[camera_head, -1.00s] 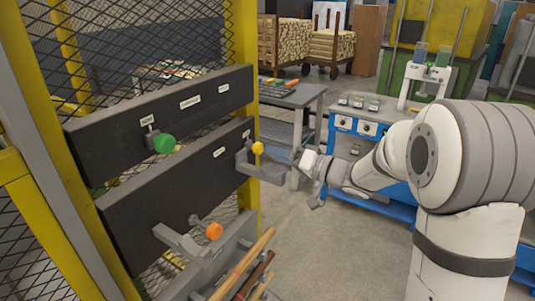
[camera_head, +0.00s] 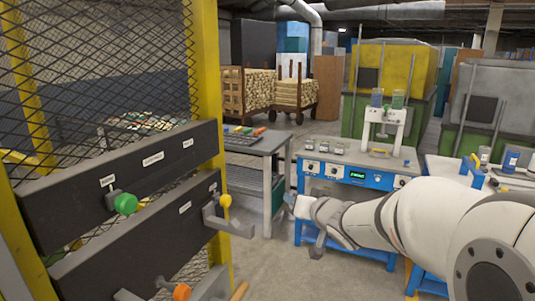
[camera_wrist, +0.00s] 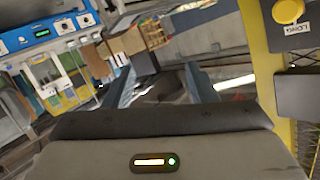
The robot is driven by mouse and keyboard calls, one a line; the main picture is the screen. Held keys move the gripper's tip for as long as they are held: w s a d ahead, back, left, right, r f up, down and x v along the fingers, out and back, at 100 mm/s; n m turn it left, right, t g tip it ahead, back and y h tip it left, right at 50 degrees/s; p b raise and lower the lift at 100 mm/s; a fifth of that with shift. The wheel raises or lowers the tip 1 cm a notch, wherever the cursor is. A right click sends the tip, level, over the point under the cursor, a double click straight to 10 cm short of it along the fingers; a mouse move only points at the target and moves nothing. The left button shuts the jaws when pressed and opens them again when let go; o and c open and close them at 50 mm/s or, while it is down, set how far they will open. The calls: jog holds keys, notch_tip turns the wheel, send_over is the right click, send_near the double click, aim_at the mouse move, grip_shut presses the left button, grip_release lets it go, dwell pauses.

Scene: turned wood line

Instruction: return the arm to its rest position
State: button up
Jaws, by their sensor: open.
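My white and grey arm (camera_head: 385,222) reaches in from the right edge of the head view, roughly level, towards the middle. My gripper (camera_head: 303,222) is at its end, in the air to the right of the yellow-framed mesh rack (camera_head: 208,75) and in front of the blue workbench. In the wrist view my gripper (camera_wrist: 160,88) shows two spread fingers with nothing held between them. The hooks on the rack, with green, yellow and orange round ends, are apart from the gripper.
Dark labelled rails (camera_head: 125,180) with a green knob (camera_head: 125,203) and a yellow knob (camera_head: 224,200) stand at the left. A blue workbench (camera_head: 342,172) is behind the arm. A grey table (camera_head: 255,143) stands between. Open floor shows below the gripper.

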jog(key=s+d+f+m+g+h, duration=0.1)
jog(key=s+d+f+g+h, duration=0.2)
jog(key=s, duration=0.4)
jog(key=s+d+f+m+g+h, duration=0.1)
jog(key=s+d+g+h, duration=0.15)
jog(key=s+d, duration=0.35)
jog(key=s+a+f+n+g, duration=0.1)
jog(key=s+f+g, duration=0.1)
jog(key=s, duration=0.6)
jog(key=s+a+f+g, duration=0.1)
jog(key=s+f+g, duration=0.2)
jog(key=s, duration=0.5)
jog(key=shift+s+a+n+y, duration=0.2)
jog(key=shift+n+y, duration=0.15)
jog(key=shift+n, duration=0.05)
jog(key=shift+c, duration=0.2)
